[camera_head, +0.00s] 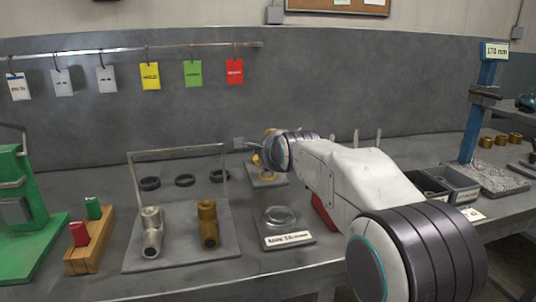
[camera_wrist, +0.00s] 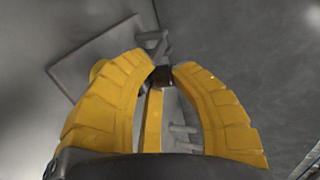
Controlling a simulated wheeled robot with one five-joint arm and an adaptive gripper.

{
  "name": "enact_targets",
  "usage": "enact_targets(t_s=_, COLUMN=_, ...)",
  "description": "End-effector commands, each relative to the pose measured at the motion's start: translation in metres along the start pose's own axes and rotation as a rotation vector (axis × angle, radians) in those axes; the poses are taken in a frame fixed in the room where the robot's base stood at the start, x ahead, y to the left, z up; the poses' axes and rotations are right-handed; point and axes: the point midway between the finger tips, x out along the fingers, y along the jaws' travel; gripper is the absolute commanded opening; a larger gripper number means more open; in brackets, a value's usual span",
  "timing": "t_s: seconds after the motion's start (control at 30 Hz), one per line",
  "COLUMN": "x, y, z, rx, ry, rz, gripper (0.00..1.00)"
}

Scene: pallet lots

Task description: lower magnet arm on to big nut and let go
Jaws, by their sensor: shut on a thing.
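My gripper (camera_wrist: 163,72) has its two yellow fingers closed in around a small dark piece (camera_wrist: 161,77), with a yellow bar (camera_wrist: 152,122) running between them. This looks like the magnet arm, but its full shape is hidden by the fingers. In the head view my gripper (camera_head: 268,150) is above a small grey plate (camera_head: 268,181) on the bench, seen mostly from behind. A rounded yellow part (camera_wrist: 97,70) shows behind the left finger and may be the big nut; I cannot tell. Whether the magnet arm touches the nut is hidden.
Black rings (camera_head: 185,180) lie left of my gripper. A fixture with steel and brass fittings (camera_head: 208,224) and a labelled pad with a clear dish (camera_head: 280,217) stand in front. Grey bins (camera_head: 455,183) and a blue post (camera_head: 478,120) are at right.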

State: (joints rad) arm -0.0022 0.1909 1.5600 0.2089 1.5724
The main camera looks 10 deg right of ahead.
Motion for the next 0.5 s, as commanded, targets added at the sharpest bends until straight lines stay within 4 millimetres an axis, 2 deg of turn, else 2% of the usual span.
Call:
enact_targets(t_s=0.03, x=0.004, y=0.01, z=0.005, rx=-0.002, ry=-0.007, rz=0.015, gripper=0.0)
enact_targets(t_s=0.5, x=0.011, y=0.021, z=0.005, rx=-0.003, ry=-0.007, rz=0.014, gripper=0.0)
